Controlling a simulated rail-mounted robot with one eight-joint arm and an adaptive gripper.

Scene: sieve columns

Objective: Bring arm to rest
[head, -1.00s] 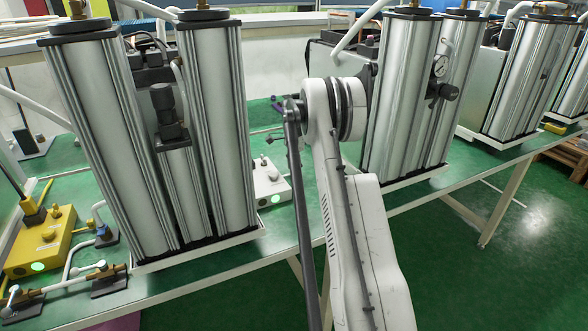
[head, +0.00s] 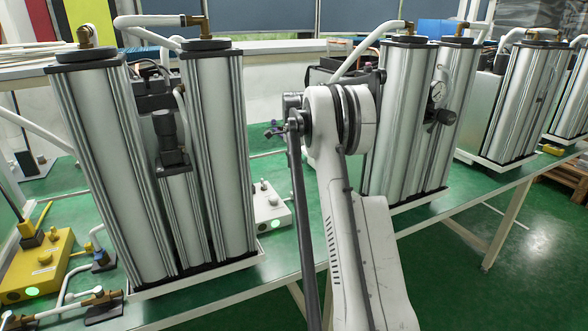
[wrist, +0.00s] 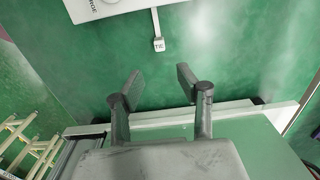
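My arm (head: 350,210) rises from the bottom of the head view, bent at a round joint between two sieve column units. In the wrist view my gripper (wrist: 158,82) has its two dark fingers spread apart with nothing between them. Green table surface shows beyond the fingertips. Most of the gripper is hidden in the head view.
A sieve column pair (head: 222,155) stands left of my arm and another pair (head: 398,120) stands right. A white box (head: 268,205) sits between them, and a yellow box (head: 38,268) stands at the left.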

